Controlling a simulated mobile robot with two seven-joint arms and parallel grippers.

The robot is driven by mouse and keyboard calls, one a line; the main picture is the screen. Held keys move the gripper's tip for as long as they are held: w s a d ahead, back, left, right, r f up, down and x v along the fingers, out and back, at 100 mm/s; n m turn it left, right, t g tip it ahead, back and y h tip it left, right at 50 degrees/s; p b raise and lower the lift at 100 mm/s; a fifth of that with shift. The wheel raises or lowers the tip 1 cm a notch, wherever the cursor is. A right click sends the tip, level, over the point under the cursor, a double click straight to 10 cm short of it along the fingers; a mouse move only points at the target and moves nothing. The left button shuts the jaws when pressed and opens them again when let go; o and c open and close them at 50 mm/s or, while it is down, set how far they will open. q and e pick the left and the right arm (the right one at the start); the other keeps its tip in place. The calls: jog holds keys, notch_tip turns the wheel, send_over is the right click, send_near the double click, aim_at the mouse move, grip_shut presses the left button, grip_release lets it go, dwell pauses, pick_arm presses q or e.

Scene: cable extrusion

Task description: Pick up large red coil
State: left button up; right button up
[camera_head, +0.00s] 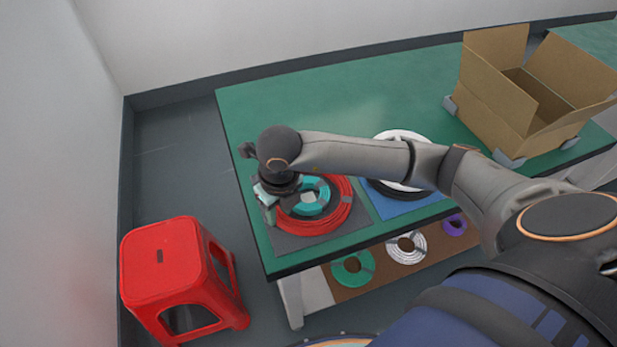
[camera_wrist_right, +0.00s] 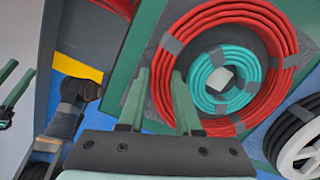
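The large red coil (camera_head: 335,215) lies flat on a dark grey mat (camera_head: 290,241) at the table's near left corner. A smaller teal coil (camera_head: 312,200) lies inside its ring. In the right wrist view, the red coil (camera_wrist_right: 281,75) fills the upper right, around the teal coil (camera_wrist_right: 222,105). My right gripper (camera_head: 268,208) is at the red coil's left side, pointing down. My left gripper (camera_wrist_right: 14,80) shows at that view's left edge, fingers apart and empty.
A black-and-white coil (camera_head: 398,150) lies on a blue mat (camera_head: 405,208) to the right, partly behind my right arm. An open cardboard box (camera_head: 490,105) stands farther right. A red stool (camera_head: 160,262) stands left of the table. Green, white and purple coils lie on a lower shelf (camera_head: 375,283).

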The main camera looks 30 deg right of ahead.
grip_shut()
dwell(0.4)
